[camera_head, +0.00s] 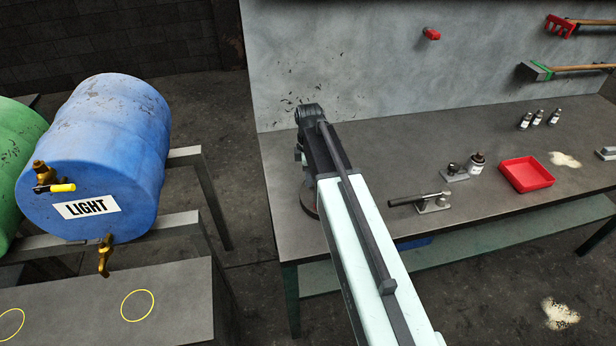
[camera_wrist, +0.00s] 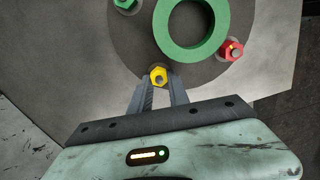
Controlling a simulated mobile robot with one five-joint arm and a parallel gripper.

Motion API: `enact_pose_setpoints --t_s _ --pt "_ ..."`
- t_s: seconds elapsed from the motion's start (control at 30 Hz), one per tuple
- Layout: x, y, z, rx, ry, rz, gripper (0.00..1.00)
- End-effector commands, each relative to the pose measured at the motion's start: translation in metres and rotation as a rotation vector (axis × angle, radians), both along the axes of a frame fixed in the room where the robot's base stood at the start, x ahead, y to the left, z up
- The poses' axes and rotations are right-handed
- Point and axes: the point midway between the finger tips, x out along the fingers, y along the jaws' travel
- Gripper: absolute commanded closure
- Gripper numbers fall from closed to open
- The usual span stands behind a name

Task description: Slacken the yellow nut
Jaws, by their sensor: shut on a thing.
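The yellow nut (camera_wrist: 158,75) sits on a dark round plate (camera_wrist: 205,75) in the wrist view, below a green ring. My gripper (camera_wrist: 159,84) has its two grey fingertips on either side of the yellow nut and is shut on it. A red nut (camera_wrist: 232,50) is to the upper right and a green nut (camera_wrist: 125,4) to the upper left. In the head view my arm hides the nuts, and my gripper and its fingertips cannot be made out there.
The green ring (camera_wrist: 157,24) stands close above the yellow nut. In the head view the workbench (camera_head: 420,150) carries a black-handled tool (camera_head: 418,199), a red tray (camera_head: 526,174) and small bottles (camera_head: 538,118) to the right. A blue drum (camera_head: 100,150) lies to the left.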

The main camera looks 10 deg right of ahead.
Motion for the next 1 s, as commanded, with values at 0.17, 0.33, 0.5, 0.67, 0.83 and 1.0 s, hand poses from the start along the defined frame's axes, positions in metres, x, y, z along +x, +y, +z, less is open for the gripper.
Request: enact_pose_setpoints --t_s 0.17,0.33,0.5,0.67,0.83,1.0 --pt "-0.001 0.0 -0.001 0.001 0.003 0.005 1.0" --pt "-0.001 0.0 -0.001 0.001 0.003 0.005 1.0" --pt "-0.001 0.0 -0.001 0.001 0.003 0.004 0.56" --pt "-0.001 0.0 0.0 0.0 0.002 0.004 0.56" --pt "0.0 0.0 0.002 0.0 0.001 0.004 0.56" --pt "0.0 0.0 0.022 0.0 0.001 0.004 0.56"
